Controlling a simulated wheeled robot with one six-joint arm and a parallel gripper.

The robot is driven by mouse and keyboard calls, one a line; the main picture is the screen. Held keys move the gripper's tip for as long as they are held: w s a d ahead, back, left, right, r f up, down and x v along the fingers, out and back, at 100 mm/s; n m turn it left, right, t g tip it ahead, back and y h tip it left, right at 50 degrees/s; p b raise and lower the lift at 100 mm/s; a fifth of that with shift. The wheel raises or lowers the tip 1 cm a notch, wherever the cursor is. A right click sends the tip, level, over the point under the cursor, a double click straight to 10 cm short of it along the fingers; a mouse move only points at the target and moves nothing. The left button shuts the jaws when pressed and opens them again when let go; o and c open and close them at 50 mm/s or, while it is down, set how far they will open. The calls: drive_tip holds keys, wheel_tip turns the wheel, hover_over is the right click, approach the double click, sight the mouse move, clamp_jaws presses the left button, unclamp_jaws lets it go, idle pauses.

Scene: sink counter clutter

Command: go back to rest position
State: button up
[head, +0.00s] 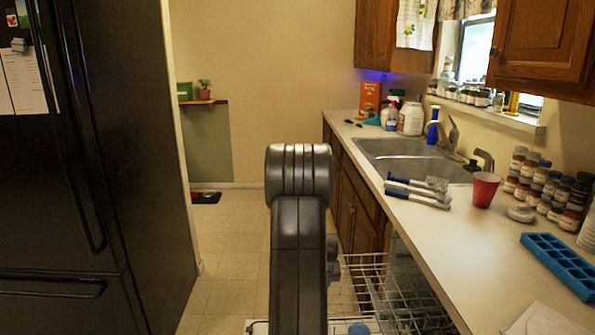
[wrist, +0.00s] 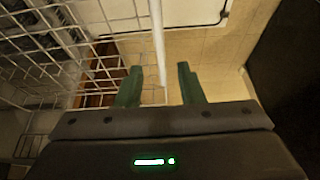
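My arm rises in the middle of the head view, and its gripper is hidden there. In the wrist view my gripper (wrist: 160,77) shows two green fingers set apart, with a gap between them. A pale rod (wrist: 157,40) runs down the picture and ends in line with that gap. I cannot tell how far it is from the fingers, but neither finger touches it in the picture. No object is seen gripped.
An open wire dish rack (head: 365,285) is beside my arm, below the counter (head: 460,250). A red cup (head: 484,189), blue-handled tools (head: 420,190) and a blue tray (head: 560,264) are on the counter. A black fridge (head: 75,170) stands left. The floor (head: 232,240) between is clear.

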drive_tip(key=shift+x, duration=2.6)
